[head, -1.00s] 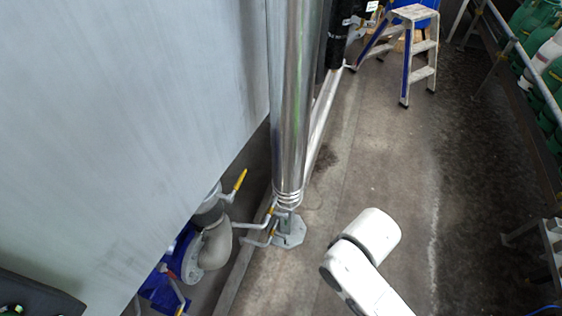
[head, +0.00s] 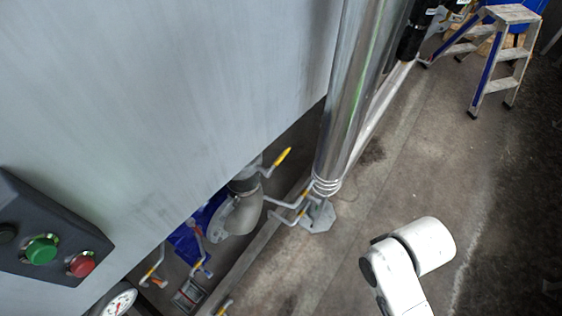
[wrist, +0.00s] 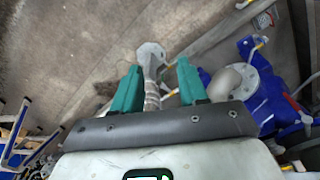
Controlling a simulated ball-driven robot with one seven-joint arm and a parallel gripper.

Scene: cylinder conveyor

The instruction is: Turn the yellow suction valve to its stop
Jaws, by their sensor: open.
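In the head view, several yellow-handled valve levers show low beside the big grey panel. One yellow lever (head: 283,157) sticks up above a grey pipe elbow (head: 238,214). Others lie near the foot of the shiny column and lower left, including a lever (head: 152,271). I cannot tell which is the suction valve. In the wrist view, my gripper (wrist: 158,78) is open, with two teal fingers apart and nothing held. The column's foot (wrist: 152,55) shows beyond and between the fingers. A yellow-tipped lever (wrist: 258,43) shows to the right, apart from the fingers.
The grey panel (head: 170,80) fills the left, with a box of green and red buttons (head: 50,235) on it. The shiny column (head: 345,100) stands beside the valves. A blue pump (wrist: 260,100) lies right of my gripper. Concrete floor is clear on the right, before a step ladder (head: 497,60).

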